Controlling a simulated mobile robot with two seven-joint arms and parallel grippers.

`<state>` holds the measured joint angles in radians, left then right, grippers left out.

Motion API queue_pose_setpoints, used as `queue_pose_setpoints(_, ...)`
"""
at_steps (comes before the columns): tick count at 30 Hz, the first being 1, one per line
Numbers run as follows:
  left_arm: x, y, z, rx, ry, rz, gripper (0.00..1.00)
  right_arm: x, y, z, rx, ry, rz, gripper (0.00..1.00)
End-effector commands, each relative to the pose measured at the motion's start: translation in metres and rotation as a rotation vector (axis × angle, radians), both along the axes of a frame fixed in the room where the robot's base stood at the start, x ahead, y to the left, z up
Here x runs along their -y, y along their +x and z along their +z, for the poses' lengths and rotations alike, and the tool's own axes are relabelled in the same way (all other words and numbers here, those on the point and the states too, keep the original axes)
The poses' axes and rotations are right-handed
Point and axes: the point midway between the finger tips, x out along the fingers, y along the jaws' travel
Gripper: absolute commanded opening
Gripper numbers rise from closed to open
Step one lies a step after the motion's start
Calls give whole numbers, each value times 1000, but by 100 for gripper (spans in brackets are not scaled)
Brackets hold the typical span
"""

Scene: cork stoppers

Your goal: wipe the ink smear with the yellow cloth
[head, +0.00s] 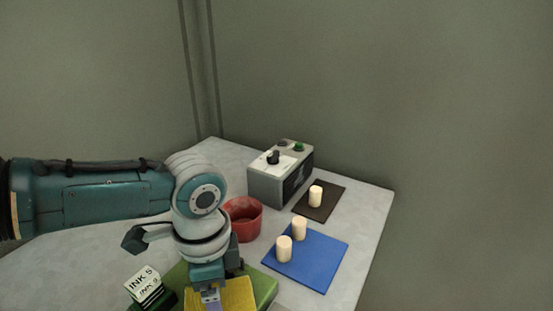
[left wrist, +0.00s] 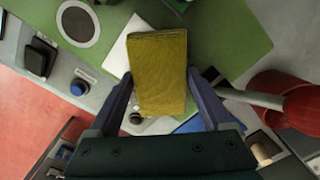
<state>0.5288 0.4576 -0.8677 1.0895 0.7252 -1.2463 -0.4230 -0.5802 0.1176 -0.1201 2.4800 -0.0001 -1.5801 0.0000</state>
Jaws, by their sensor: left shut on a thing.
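The yellow cloth (left wrist: 158,75) is a thick folded block between the two fingers of my left gripper (left wrist: 160,98) in the left wrist view. My left gripper is shut on it. In the head view the cloth (head: 238,293) shows at the bottom edge, beside my left gripper (head: 210,297), over a green mat (head: 266,286). I cannot tell whether the cloth touches the mat. I cannot make out the ink smear in either view. My right gripper is not in view.
Small boxes marked INK (head: 145,284) stand left of my gripper. A red bowl (head: 244,218) and a grey box with knobs (head: 280,174) are behind. Pale corks stand on a blue mat (head: 318,258) and a dark mat (head: 325,207). The table's (head: 372,225) right edge is clear.

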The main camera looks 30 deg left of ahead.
Motion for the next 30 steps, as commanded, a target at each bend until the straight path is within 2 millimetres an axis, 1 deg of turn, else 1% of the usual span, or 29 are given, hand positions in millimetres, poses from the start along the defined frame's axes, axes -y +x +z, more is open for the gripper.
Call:
queue_pose_setpoints(1,1,5,-3,1,0,2,3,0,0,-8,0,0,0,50)
queue_pose_setpoints(4,1,11,-1,1,-2,1,3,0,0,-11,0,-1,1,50)
queue_pose_setpoints(16,2,13,4,-2,-4,0,3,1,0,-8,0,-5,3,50)
queue_pose_setpoints(20,2,13,14,-2,-4,0,3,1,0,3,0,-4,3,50)
queue_pose_setpoints(30,2,13,53,-2,-4,0,3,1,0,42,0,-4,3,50)
